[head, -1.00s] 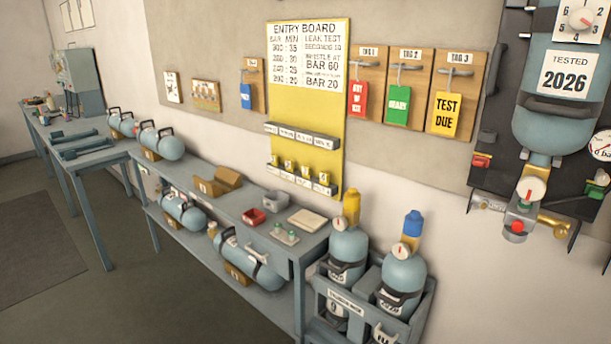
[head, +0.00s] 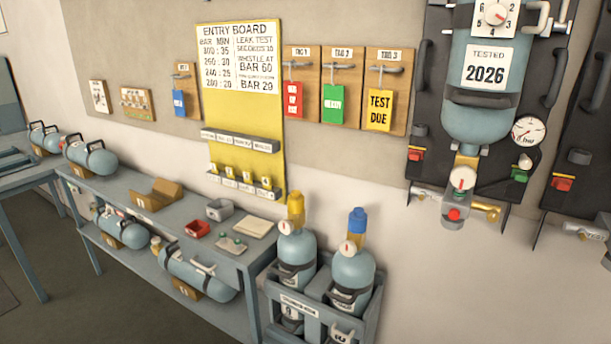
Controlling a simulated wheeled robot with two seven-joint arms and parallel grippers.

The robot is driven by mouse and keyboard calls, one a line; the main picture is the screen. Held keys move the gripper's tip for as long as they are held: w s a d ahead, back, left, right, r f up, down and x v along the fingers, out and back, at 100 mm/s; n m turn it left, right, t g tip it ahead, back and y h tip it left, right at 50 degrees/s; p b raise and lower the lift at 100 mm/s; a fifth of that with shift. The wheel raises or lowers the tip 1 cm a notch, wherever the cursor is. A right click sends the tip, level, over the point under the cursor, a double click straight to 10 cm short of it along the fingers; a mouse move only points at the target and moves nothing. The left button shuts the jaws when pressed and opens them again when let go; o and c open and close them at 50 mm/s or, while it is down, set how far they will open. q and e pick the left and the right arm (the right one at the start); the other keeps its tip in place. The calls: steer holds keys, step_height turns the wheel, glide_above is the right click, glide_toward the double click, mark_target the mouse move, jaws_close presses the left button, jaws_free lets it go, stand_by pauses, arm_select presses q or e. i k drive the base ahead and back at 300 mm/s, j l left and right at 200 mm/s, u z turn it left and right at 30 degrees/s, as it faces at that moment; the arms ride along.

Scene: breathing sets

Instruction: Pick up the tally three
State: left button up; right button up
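The yellow entry board (head: 247,120) hangs on the wall at centre left in the head view. A row of small yellow tallies with numbers sits on its lower rail (head: 232,187). The third from the left, which appears to be tally three (head: 247,182), is upright in this row; its number is too small to read surely. The upper rail (head: 240,143) carries several white labels and no tallies that I can make out. Neither of my grippers is in view.
Below the board is a bench (head: 135,195) with a red tray (head: 197,229), a grey bin (head: 219,209) and a pad (head: 248,226). A crate (head: 300,308) of cylinders stands at its right end. Tags hang right of the board, including a yellow one (head: 379,109). A large cylinder (head: 485,75) is farther right.

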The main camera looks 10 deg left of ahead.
mark_target(247, 177)
steer(key=i+j+z, duration=0.3)
steer(key=j+z, duration=0.3)
steer(key=j, duration=0.15)
steer(key=i+j+z, duration=0.25)
steer(key=j, duration=0.2)
steer(key=j+z, duration=0.3)
steer(key=k+j, duration=0.05)
steer(key=j, duration=0.05)
